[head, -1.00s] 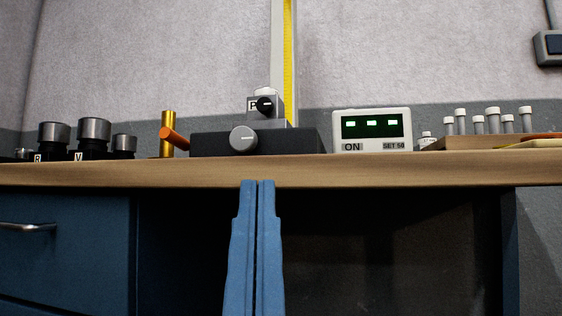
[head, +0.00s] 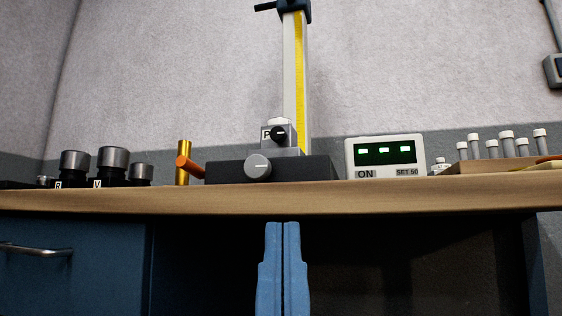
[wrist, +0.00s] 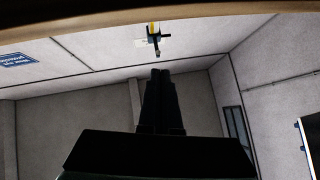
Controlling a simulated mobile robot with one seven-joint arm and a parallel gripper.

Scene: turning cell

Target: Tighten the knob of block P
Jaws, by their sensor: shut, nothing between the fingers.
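Block P (head: 297,142) is a small grey block with a "P" label, standing on a dark base (head: 315,170) on the workbench. Its black knob (head: 279,134) faces me and bears a short white mark. A larger grey knob (head: 257,167) sits on the front of the base. My gripper (head: 283,224) has blue fingers pointing up, with only a thin slit between them. It is empty, in front of the bench and below its top edge, apart from block P. In the wrist view my dark gripper (wrist: 160,73) points toward the ceiling.
The bench top's front edge (head: 180,201) lies above my gripper. A column with a yellow scale (head: 300,80) rises behind block P. A gold post with an orange bar (head: 183,165) stands left of the base. A display (head: 385,157) reading "ON" and "SET 50" stands right.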

